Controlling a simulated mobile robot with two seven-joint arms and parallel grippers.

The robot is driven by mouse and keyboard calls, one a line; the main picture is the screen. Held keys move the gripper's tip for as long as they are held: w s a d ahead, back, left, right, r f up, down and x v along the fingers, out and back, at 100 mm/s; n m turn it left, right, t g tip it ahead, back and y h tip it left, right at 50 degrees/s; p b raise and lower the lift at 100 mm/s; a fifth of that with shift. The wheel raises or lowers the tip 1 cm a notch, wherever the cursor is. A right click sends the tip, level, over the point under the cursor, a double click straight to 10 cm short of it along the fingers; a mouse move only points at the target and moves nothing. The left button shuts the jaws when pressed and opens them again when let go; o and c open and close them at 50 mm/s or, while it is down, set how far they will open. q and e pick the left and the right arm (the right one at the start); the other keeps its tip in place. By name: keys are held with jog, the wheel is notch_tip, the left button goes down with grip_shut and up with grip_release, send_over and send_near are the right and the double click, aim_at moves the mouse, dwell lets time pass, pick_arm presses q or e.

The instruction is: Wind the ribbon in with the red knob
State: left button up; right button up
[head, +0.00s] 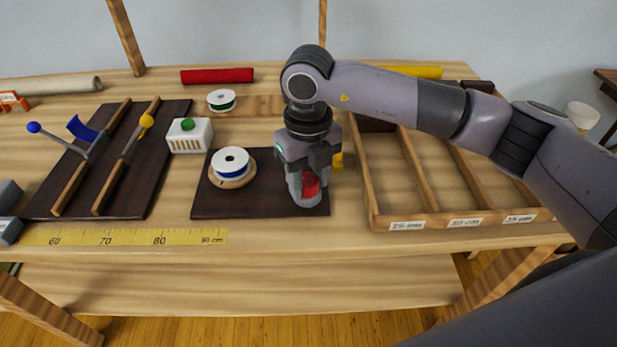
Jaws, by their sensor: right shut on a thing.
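The red knob (311,184) stands at the right end of a dark board (270,197) on the table. My right gripper (309,194) points down over it and is shut on it, hiding most of it. A spool with a white face and blue ribbon (231,163) sits on a round wooden base (232,181) on the same board, left of the gripper. No loose ribbon end can be made out. At the far left edge, grey parts (10,198) show that may be my left gripper; its fingers cannot be made out.
A divided wooden tray (366,190) with length labels stands right of the board. On the left are a white box with a green button (189,135), a dark board with blue and yellow levers (130,185) and a yellow ruler (130,237). A green spool (221,100) and red roll (217,76) lie behind.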

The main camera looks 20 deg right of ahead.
aim_at(308, 181)
jog(key=shift+m, duration=0.6)
jog(key=shift+r, duration=0.1)
jog(key=o, duration=1.1)
jog(key=shift+c, duration=0.2)
jog(key=shift+r, duration=3.55)
